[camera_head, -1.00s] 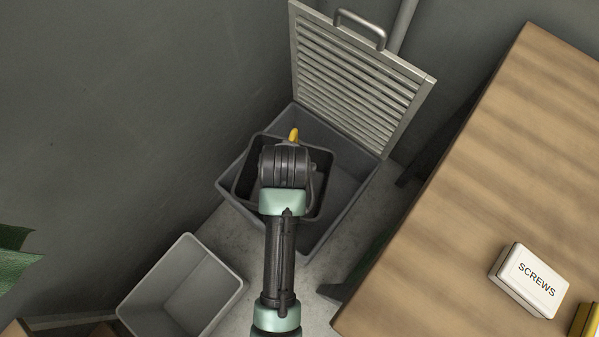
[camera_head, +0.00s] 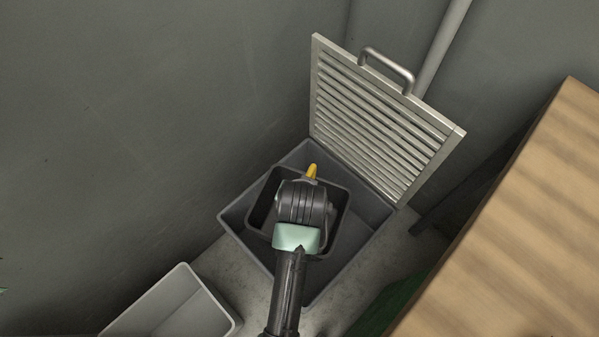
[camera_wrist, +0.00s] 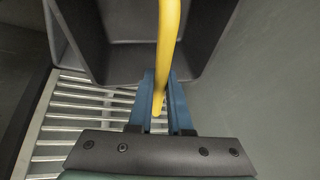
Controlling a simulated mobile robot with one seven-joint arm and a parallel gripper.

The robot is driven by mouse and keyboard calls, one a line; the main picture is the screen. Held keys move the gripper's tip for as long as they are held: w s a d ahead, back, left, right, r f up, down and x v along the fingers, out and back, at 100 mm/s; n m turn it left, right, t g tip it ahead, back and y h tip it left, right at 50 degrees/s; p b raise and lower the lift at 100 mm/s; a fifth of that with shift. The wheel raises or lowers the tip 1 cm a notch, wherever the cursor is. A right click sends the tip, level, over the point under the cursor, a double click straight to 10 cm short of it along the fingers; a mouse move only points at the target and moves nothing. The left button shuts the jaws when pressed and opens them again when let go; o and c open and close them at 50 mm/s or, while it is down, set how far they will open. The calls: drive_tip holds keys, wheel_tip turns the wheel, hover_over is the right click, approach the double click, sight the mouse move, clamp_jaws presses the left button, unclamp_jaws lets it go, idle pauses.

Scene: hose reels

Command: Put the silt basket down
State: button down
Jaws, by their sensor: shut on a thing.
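The silt basket (camera_head: 340,222) is a dark square tub with a yellow handle (camera_head: 312,171). In the head view it shows over the opening of a larger grey pit box (camera_head: 372,208); I cannot tell whether it touches the bottom. My gripper (camera_wrist: 160,104) is shut on the yellow handle, with its blue fingers on either side of it. The dark tub (camera_wrist: 125,60) fills the upper part of the wrist view. In the head view my wrist hides the fingers and much of the basket.
A slatted metal grate (camera_head: 380,125) with a bar handle stands raised at the box's back edge. A light grey open bin (camera_head: 180,305) sits on the floor at the lower left. A wooden tabletop (camera_head: 530,230) is close on the right. Walls rise behind and left.

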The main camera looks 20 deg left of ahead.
wheel_tip(320, 180, down, 9)
drive_tip(key=b, duration=0.7)
drive_tip(key=shift+f+b, duration=0.1)
drive_tip(key=shift+b, duration=0.2)
wheel_tip(320, 180, down, 10)
drive_tip(key=b, duration=0.4)
drive_tip(key=shift+b, duration=0.3)
drive_tip(key=shift+f, duration=0.2)
drive_tip(key=c, duration=0.8)
unclamp_jaws()
drive_tip(key=shift+c, duration=0.2)
drive_tip(key=shift+r, duration=0.15)
drive_tip(key=shift+s+r, duration=0.1)
drive_tip(key=shift+r, duration=0.25)
drive_tip(key=p+v, duration=0.5)
drive_tip(key=v, duration=0.6)
drive_tip(key=shift+s+d+r, duration=0.1)
drive_tip(key=shift+s, duration=0.05)
